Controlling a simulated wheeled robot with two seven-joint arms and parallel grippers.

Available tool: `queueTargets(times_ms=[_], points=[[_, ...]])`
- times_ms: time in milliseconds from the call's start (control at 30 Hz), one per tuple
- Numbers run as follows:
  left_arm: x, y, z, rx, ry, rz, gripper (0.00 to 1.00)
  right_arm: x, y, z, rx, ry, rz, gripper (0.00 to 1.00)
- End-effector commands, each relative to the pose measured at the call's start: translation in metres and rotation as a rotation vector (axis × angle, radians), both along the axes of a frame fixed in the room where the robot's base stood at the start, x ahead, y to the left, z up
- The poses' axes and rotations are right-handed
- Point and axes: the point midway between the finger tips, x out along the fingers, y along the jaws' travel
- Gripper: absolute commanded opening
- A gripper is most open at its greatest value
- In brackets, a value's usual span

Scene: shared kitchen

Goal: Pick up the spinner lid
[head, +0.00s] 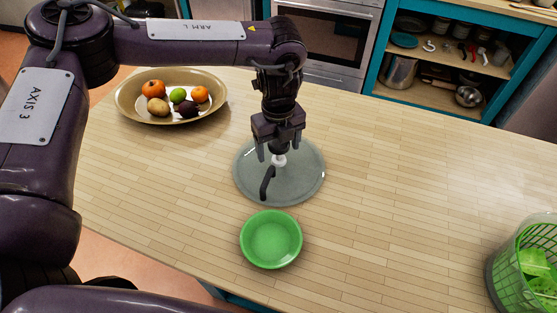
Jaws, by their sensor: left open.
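The spinner lid (300,188) is a round, grey, see-through disc lying flat on the wooden table. It has a black crank handle and a small white knob near its middle. My left gripper (281,158) points down right over the lid. Its fingers are open, with the white knob showing between or just below them. I cannot tell whether the fingers touch the knob. The salad spinner (503,270), a green basket with leaves in it, stands at the right edge, partly cut off. My right gripper does not show.
A green bowl (271,240) stands just in front of the lid. A wide bowl of fruit (125,101) stands at the back left. The table (410,190) is clear between the lid and the spinner. An oven and open shelves are behind the table.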

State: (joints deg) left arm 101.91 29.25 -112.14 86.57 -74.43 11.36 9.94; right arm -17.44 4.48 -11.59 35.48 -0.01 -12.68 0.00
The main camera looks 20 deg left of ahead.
Motion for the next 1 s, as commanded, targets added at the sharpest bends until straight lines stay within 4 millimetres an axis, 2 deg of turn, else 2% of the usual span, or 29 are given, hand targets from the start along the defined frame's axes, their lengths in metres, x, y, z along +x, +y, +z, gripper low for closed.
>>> queueTargets(times_ms=[133, 333, 900, 1000], points=[[0.0, -0.0001, -0.0105, 0.001, -0.001, 0.0, 0.73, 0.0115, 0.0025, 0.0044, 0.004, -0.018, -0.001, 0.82], [0.0, -0.0002, -0.0118, 0.0, -0.001, 0.0, 0.73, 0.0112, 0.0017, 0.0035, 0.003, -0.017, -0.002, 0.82], [0.0002, -0.0004, -0.011, 0.0, -0.001, 0.0, 0.0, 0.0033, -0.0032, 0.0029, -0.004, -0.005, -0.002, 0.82], [0.0002, -0.0004, -0.011, 0.0, -0.001, 0.0, 0.0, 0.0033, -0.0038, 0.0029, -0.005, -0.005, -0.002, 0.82]])
